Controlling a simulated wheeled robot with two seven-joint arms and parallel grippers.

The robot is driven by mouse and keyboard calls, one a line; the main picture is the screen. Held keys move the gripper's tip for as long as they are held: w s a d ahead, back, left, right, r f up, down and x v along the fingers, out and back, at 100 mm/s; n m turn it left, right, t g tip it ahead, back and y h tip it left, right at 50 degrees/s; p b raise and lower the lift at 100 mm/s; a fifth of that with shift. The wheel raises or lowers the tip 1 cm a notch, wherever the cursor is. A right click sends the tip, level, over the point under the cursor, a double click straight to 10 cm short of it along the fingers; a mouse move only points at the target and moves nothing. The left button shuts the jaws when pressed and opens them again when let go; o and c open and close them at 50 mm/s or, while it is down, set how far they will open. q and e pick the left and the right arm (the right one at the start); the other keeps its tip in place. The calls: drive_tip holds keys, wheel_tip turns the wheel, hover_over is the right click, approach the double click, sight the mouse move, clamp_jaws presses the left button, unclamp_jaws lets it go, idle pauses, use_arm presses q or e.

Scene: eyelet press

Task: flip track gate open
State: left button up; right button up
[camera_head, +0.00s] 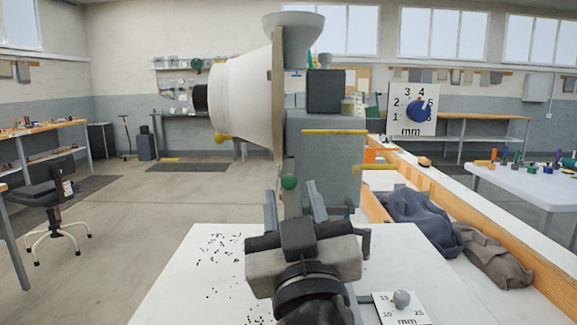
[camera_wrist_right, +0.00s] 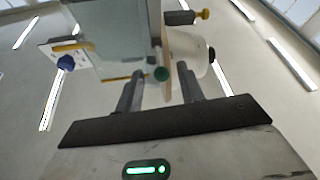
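The eyelet press (camera_head: 325,160) stands on the white table (camera_head: 190,285), a grey body with a white cone-shaped drum on its left. A small green ball knob (camera_head: 289,182) is on the press's lower left side. I cannot tell for certain which part is the track gate. My right gripper (camera_head: 293,198) is in front of the press, fingers pointing up at it and spread apart. In the right wrist view the green knob (camera_wrist_right: 161,74) appears between and just beyond the open fingertips (camera_wrist_right: 158,86); contact cannot be told. My left gripper is out of view.
A dial plate with a blue knob (camera_head: 418,108) is behind right of the press. A smaller grey-knobbed plate (camera_head: 402,308) lies at the table's front right. Dark cloths (camera_head: 420,220) lie by a wooden rail (camera_head: 460,210). Small dark bits (camera_head: 222,243) are scattered on the table's left.

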sight(291, 179)
drive_tip(key=p+x, duration=0.1)
drive_tip(key=x, duration=0.2)
drive_tip(key=shift+w+r, duration=0.2)
drive_tip(key=shift+w, duration=0.1)
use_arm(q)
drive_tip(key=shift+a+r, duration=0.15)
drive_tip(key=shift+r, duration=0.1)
use_arm(e)
drive_tip(key=shift+w, duration=0.3)
drive_tip(key=shift+c, duration=0.4)
clamp_jaws()
drive_tip(key=shift+a+r+g+h+p, duration=0.1)
drive_tip(key=shift+r+g+h+p, duration=0.3)
drive_tip(key=shift+g+p, duration=0.55)
drive_tip(key=shift+w+r+m+g+p, duration=0.1)
drive_tip(key=shift+r+m+g+p, duration=0.15)
drive_tip(key=shift+m+g+p, duration=0.1)
drive_tip(key=shift+w+g, duration=0.15)
drive_tip(key=shift+g, duration=0.55)
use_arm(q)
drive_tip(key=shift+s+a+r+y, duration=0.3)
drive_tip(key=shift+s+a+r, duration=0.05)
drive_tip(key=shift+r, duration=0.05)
use_arm(e)
drive_tip(key=shift+f, duration=0.1)
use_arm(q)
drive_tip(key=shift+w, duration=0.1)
